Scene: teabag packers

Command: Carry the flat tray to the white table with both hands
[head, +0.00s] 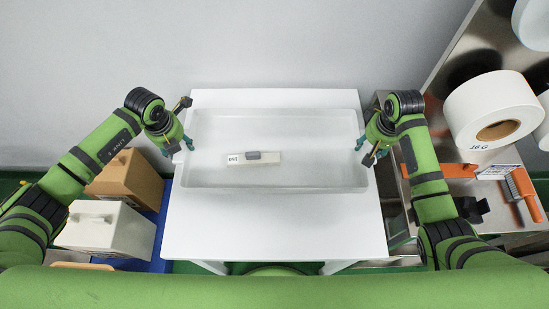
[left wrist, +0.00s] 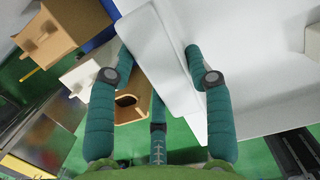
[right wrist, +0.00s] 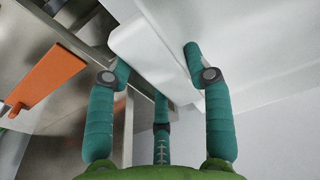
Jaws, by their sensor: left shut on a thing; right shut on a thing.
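The flat tray (head: 277,187), whitish and shallow, is over the white table (head: 275,228) in the head view. I cannot tell whether it rests on the table or hangs just above it. A small pale block (head: 255,159) with a grey top piece and a label lies inside it. My left gripper (head: 187,145) is shut on the tray's left wall; that wall runs between its teal fingers in the left wrist view (left wrist: 158,60). My right gripper (head: 364,148) is shut on the right wall, also seen in the right wrist view (right wrist: 157,62).
Brown (head: 126,178) and white (head: 108,227) boxes stand left of the table, beside something blue. On the right is a metal machine with a large white roll (head: 493,110) and orange handles (head: 527,194). A wall is behind the table. The table's front part is clear.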

